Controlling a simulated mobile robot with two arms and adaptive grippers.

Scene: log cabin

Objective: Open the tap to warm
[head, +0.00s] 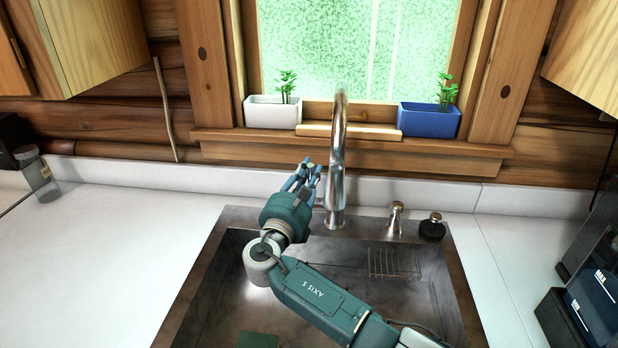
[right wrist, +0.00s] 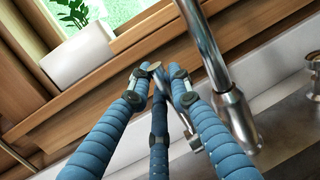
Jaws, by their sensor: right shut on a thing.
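The tap (head: 338,180) is a tall chrome gooseneck at the back of the sink; its spout and base (right wrist: 237,118) also show in the right wrist view. My right gripper (head: 309,172) is just left of the tap. In the right wrist view its blue fingers (right wrist: 165,82) are closed together around the tap's small metal lever (right wrist: 192,134), which they largely hide. The lever's exact angle is hard to tell. No water is seen coming from the spout. My left gripper is not in view.
The steel sink (head: 215,270) holds a wire rack (head: 394,262). A soap dispenser (head: 395,220) and a dark knob (head: 432,228) stand right of the tap. A white planter (head: 272,113) and a blue planter (head: 428,120) sit on the sill. The left counter is mostly clear.

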